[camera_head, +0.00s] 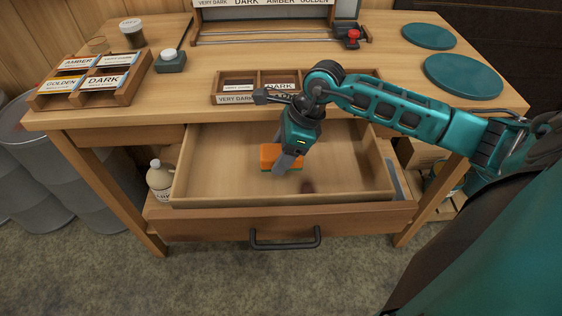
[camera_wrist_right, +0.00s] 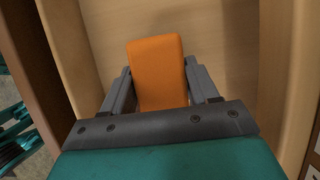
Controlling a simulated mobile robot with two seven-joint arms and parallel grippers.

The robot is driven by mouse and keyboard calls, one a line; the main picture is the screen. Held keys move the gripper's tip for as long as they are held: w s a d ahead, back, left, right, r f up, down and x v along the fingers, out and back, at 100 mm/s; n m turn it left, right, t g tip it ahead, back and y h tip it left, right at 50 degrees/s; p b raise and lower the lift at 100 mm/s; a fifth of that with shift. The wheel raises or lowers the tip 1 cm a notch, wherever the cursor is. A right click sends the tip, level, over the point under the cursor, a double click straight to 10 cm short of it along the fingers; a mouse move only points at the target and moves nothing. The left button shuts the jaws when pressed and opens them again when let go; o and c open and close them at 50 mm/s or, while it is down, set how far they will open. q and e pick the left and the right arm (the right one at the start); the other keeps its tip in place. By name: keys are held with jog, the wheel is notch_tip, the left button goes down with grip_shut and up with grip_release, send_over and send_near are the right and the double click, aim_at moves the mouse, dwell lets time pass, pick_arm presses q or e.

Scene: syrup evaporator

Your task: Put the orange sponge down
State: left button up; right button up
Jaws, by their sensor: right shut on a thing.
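The orange sponge (camera_head: 268,156) is a small block with a thin green layer at its bottom edge. My right gripper (camera_head: 286,160) is shut on it, over the open drawer (camera_head: 340,185) of the wooden table. In the right wrist view the sponge (camera_wrist_right: 158,72) sits between the two grey fingers of the right gripper (camera_wrist_right: 160,88), with the drawer's wooden bottom behind it. I cannot tell whether the sponge touches the drawer bottom. My left gripper is not in view.
The drawer is otherwise mostly bare, with its black handle (camera_head: 285,240) in front. On the tabletop stand a divided label tray (camera_head: 225,98), a rack of label cards (camera_head: 128,92) and two teal discs (camera_head: 462,77). A cream jug (camera_head: 160,182) stands left of the drawer.

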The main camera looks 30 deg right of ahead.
notch_tip(320, 180, down, 3)
jog(key=shift+r, duration=0.1)
jog(key=shift+f, duration=0.3)
jog(key=o, duration=1)
